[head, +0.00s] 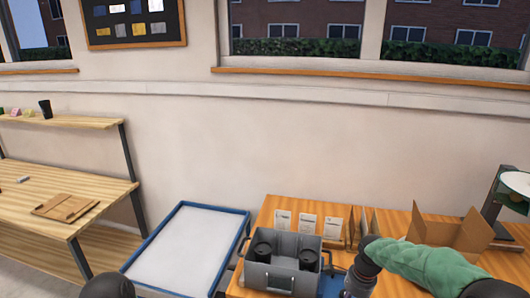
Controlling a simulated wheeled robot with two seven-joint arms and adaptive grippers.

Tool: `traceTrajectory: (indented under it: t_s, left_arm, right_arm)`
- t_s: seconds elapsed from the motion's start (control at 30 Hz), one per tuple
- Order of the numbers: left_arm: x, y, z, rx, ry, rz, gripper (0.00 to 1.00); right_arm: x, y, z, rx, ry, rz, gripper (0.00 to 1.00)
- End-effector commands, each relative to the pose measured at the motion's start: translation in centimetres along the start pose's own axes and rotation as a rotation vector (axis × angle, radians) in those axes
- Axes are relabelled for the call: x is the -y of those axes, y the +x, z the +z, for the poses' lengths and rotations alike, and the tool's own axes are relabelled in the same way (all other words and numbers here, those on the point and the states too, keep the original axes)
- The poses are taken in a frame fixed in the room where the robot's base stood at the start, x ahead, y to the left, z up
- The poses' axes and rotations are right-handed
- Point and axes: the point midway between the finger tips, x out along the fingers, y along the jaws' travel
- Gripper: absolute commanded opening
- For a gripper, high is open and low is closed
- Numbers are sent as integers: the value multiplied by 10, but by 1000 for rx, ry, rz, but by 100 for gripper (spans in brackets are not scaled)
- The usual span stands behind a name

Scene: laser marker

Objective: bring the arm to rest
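My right arm, with a green sleeve (432,262), comes in from the right above the orange wooden table. It ends in a dark wrist that bends down at the bottom edge. The fingers of my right gripper are below the picture, so what they hold is hidden. A dark rounded part of me shows at the bottom left, and my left gripper is not in view. A grey metal box (283,277) with a front handle stands on the table just left of the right wrist. It holds two black cylindrical things (308,258).
A blue-rimmed white tray (184,258) lies left of the table. Behind the box stand several small white cards (308,223). A wooden workbench (50,190) is at far left.

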Motion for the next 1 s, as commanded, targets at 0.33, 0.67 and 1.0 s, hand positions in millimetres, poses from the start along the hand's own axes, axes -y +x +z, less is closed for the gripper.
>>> traceTrajectory:
  t_s: [0.33,0.67,1.0]
  left_arm:
    - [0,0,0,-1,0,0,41]
    - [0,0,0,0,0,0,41]
    - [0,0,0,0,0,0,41]
  right_arm:
    - [-45,132,65,142,-446,-33,43]
    - [-162,244,138,222,-981,-150,43]
    - [-234,267,158,184,-1263,-196,43]
